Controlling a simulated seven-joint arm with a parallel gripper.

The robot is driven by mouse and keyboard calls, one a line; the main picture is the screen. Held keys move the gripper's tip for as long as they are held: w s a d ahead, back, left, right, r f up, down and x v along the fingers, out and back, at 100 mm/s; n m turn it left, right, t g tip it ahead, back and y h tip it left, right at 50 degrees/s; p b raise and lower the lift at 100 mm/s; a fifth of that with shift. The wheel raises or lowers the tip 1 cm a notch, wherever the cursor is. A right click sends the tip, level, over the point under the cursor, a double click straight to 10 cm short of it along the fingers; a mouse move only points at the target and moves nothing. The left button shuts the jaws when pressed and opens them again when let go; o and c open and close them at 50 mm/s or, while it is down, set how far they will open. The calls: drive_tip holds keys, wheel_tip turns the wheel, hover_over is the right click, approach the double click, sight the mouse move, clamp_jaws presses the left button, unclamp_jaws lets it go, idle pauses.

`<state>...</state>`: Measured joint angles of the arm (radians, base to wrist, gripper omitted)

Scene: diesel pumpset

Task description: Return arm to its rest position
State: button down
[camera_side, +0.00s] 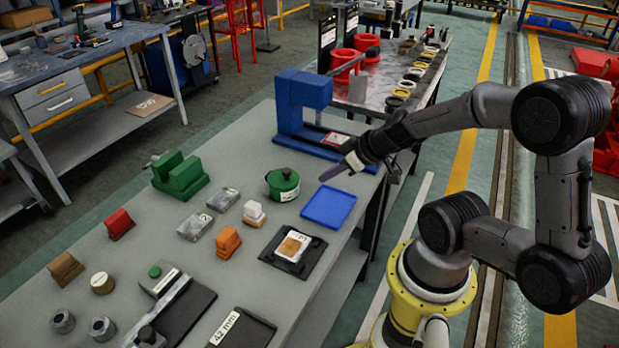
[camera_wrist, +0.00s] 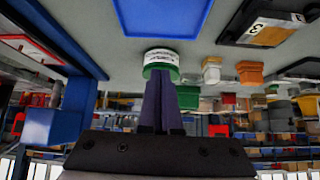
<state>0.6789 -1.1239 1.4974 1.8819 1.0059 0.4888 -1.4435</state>
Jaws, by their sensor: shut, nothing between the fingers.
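My gripper (camera_side: 342,167) hangs in the air near the right edge of the grey workbench (camera_side: 235,285), above and beyond the blue tray in the side view. Its dark fingers are together with nothing between them. The fingers also show in the wrist view (camera_wrist: 163,105), pointing toward the green round pot (camera_wrist: 160,62), which they partly cover there. In the side view the green pot (camera_side: 283,184), with its dark knob, stands on the bench to the left of my gripper, apart from it.
A blue press frame (camera_side: 303,100) stands close behind my gripper. A flat blue tray (camera_side: 329,207) and a black plate with a labelled block (camera_side: 292,247) lie nearby. A green V-shaped block (camera_side: 181,176) and several small blocks stand further left. A second table (camera_side: 430,75) is behind.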

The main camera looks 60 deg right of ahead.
drive_tip(key=s+a+r+n+y, duration=0.1)
drive_tip(key=a+r+n+y, duration=0.35)
drive_tip(key=a+r, duration=0.9)
drive_tip(key=s+d+r+m+g+h, duration=0.2)
drive_tip(key=s+m+h, duration=0.2)
drive_tip(key=s, duration=0.6)
drive_tip(key=shift+s+d+g, duration=0.15)
drive_tip(key=shift+s+g, duration=0.05)
drive_tip(key=shift+g, duration=0.1)
